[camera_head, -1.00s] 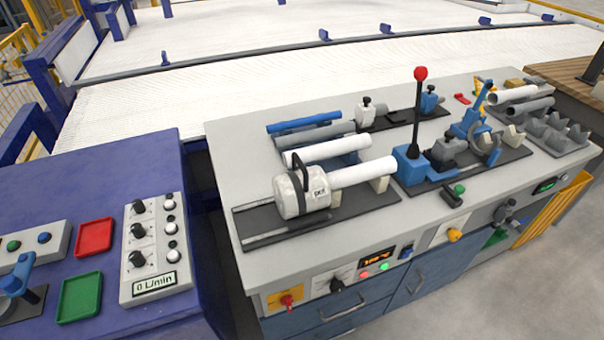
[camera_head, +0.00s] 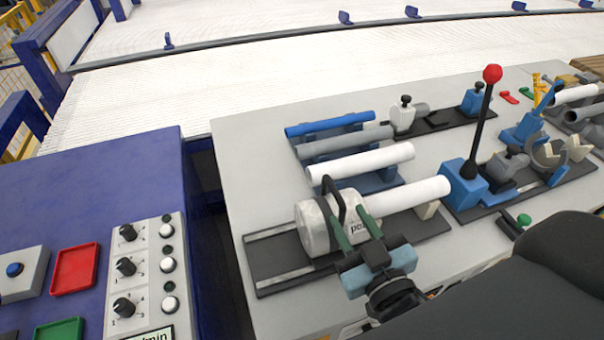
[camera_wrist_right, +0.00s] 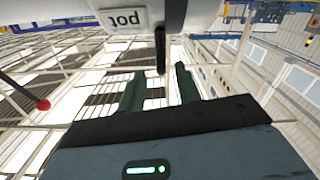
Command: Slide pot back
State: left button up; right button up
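The pot (camera_head: 313,226) is a white drum with a black handle (camera_head: 334,203) on top. It sits on a dark base plate with rails (camera_head: 265,262), at the left end of a white pipe (camera_head: 410,196). My right gripper (camera_head: 351,227) is at the pot's front right side, with its two dark green fingers apart. In the right wrist view the gripper (camera_wrist_right: 159,80) is open and the black handle (camera_wrist_right: 160,48) reaches down between the fingertips, with gaps on both sides. The pot also shows there, its label upside down (camera_wrist_right: 124,19). My left gripper is out of view.
Another white pipe (camera_head: 362,163), a grey pipe (camera_head: 345,143) and a blue pipe (camera_head: 330,124) lie behind the pot. A red-knobbed lever (camera_head: 482,125) stands to the right. A blue table with a control box (camera_head: 146,280) is at the left. The rails left of the pot are clear.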

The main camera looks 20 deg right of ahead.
aim_at(343, 206)
jog(key=shift+a+r, duration=0.1)
jog(key=shift+r, duration=0.3)
jog(key=w+p, duration=0.1)
jog(key=w, duration=0.5)
jog(key=shift+r, duration=0.1)
jog(key=shift+w+d, duration=0.2)
jog(key=shift+w, duration=0.65)
grip_shut()
